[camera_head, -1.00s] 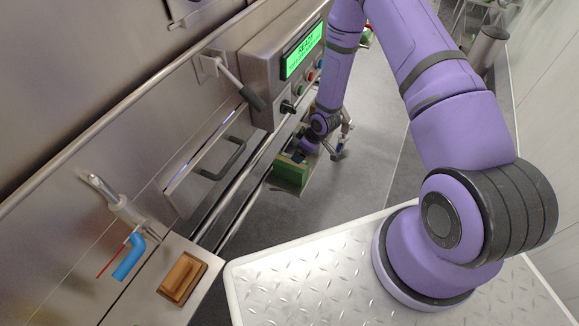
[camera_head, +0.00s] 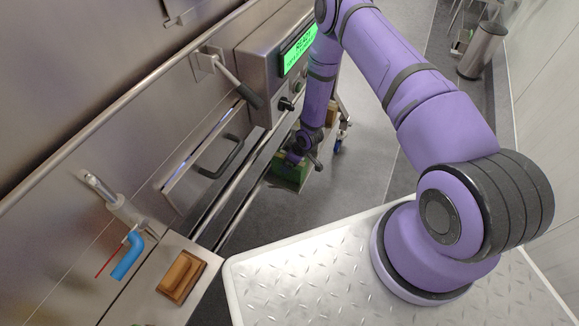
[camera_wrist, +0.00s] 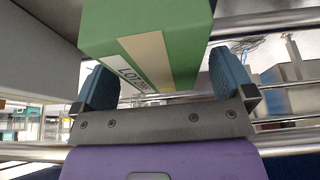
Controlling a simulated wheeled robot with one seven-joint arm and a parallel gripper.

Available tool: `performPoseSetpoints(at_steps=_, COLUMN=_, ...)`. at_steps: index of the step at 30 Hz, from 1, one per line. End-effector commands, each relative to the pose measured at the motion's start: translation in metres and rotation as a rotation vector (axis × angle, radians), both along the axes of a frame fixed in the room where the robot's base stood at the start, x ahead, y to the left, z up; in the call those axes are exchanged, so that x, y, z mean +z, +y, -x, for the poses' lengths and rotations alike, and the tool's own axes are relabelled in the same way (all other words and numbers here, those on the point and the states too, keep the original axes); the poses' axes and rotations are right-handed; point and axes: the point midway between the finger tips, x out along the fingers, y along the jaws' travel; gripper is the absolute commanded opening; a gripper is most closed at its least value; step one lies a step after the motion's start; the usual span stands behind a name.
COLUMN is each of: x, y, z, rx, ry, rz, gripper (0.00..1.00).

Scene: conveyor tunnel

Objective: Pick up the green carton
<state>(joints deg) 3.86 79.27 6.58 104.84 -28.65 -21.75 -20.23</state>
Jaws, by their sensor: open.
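The green carton (camera_wrist: 150,40) fills the upper middle of the wrist view. It has a beige strip and a white label reading "LOT". My gripper (camera_wrist: 165,85) has its two dark blue fingers apart, one on each side of the carton's near end. I cannot tell whether either finger touches it. In the head view the carton (camera_head: 290,168) rests on a small shelf beside the steel machine. My gripper (camera_head: 298,155) is right at its upper side there and partly covers it.
A steel rail (camera_head: 240,210) runs along the machine beside the carton. A control box with a green screen (camera_head: 297,55) and a lever (camera_head: 238,80) jut out above. A wooden-backed brush (camera_head: 182,277) lies on the ledge.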

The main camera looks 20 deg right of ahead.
Motion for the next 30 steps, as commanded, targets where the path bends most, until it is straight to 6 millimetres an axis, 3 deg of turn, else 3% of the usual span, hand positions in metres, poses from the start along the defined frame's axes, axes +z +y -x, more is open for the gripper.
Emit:
performPoseSetpoints(at_steps=6, x=-0.016, y=0.005, z=-0.004, rx=0.000, ry=0.001, rz=0.000, gripper=1.00)
performPoseSetpoints(at_steps=30, x=-0.021, y=0.004, z=-0.004, rx=0.000, ry=0.001, rz=0.001, gripper=1.00)
